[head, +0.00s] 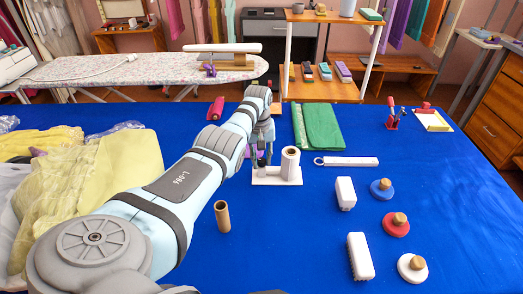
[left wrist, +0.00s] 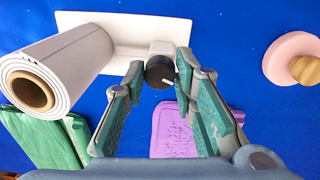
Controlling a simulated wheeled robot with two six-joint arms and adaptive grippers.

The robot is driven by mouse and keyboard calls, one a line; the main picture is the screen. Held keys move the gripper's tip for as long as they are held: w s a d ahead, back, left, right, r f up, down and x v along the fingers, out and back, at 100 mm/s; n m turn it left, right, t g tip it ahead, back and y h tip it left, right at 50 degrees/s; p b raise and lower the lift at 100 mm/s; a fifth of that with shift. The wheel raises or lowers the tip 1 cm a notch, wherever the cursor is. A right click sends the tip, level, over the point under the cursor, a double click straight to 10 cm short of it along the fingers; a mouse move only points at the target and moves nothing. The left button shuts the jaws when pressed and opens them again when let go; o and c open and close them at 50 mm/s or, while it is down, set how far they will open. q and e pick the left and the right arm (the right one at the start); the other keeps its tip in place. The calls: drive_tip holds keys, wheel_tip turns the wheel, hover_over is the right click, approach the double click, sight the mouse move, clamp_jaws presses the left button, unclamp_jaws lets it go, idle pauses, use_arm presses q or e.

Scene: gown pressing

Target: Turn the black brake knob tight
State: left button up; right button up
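The black brake knob (left wrist: 160,72) shows in the left wrist view, with a pale mark on its face. It sits on a white block at the edge of the white base plate (left wrist: 165,32). My left gripper (left wrist: 159,66) is open, its fingertips on either side of the knob with what look like small gaps. A white roll on a brown core (left wrist: 45,78) stands on the same plate. In the head view the roll (head: 290,165) is upright, just right of my left gripper (head: 262,155), and the knob is not clearly seen. My right gripper is not in view.
A purple mat (left wrist: 178,128) lies below the knob and a green folded cloth (head: 318,126) behind the roll. A brown tube (head: 222,216) stands in front. White blocks and knobbed discs stand at right. Yellow garments (head: 85,190) fill the left. Blue cloth is bare at front centre.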

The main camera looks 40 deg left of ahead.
sight(260, 160)
use_arm(q)
clamp_jaws()
drive_tip(key=m, duration=0.3)
drive_tip(key=o, duration=0.7)
unclamp_jaws()
drive_tip(key=shift+c, duration=0.2)
wheel_tip(260, 160, up, 12)
drive_tip(key=shift+a, duration=0.2)
